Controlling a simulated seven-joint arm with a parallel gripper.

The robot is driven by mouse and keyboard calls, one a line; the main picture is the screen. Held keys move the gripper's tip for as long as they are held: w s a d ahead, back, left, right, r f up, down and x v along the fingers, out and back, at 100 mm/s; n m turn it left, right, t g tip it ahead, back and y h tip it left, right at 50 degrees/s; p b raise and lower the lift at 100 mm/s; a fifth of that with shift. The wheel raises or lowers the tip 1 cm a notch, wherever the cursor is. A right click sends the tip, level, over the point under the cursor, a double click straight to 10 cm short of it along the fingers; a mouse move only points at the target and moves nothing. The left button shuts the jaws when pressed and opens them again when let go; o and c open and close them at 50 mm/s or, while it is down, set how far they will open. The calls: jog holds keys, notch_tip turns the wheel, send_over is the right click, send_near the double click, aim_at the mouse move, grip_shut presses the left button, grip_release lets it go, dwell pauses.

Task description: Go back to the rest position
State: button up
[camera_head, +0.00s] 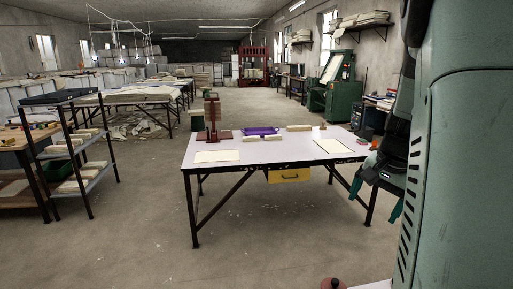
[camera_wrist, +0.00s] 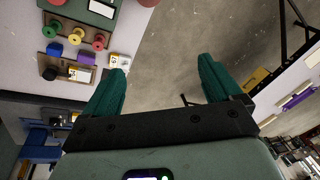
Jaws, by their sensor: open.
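My gripper (camera_head: 377,200) hangs at the right of the head view, beside the right end of the white table (camera_head: 275,153). Its two green fingers are apart, and nothing shows between them. In the wrist view my gripper (camera_wrist: 163,68) is open too, with bare floor between the fingers. Two flat cream cloths lie on the table, one at the front left (camera_head: 217,156) and one at the right (camera_head: 333,146). A purple tray-like item (camera_head: 260,131) lies near the table's back edge.
A dark red stand (camera_head: 212,115) rises at the table's back left. A yellow drawer (camera_head: 289,175) hangs under the table. Spools on a rack (camera_wrist: 76,37) lie on a surface at the left of the wrist view. A shelf rack (camera_head: 75,160) stands left; floor between is clear.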

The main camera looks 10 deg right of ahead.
jog(key=s+a+r+n+t, duration=0.1)
jog(key=s+a+r+n, duration=0.2)
jog(key=a+r, duration=0.4)
jog(key=s+a+r+n+t, duration=0.1)
jog(key=s+a+r+n, duration=0.3)
jog(key=a, duration=0.6)
jog(key=s+a+n+t, duration=0.1)
jog(key=s+a+n, duration=0.3)
jog(key=s, duration=0.6)
jog(key=shift+s+a+r, duration=0.15)
jog(key=shift+s+a, duration=0.05)
jog(key=shift+a, duration=1)
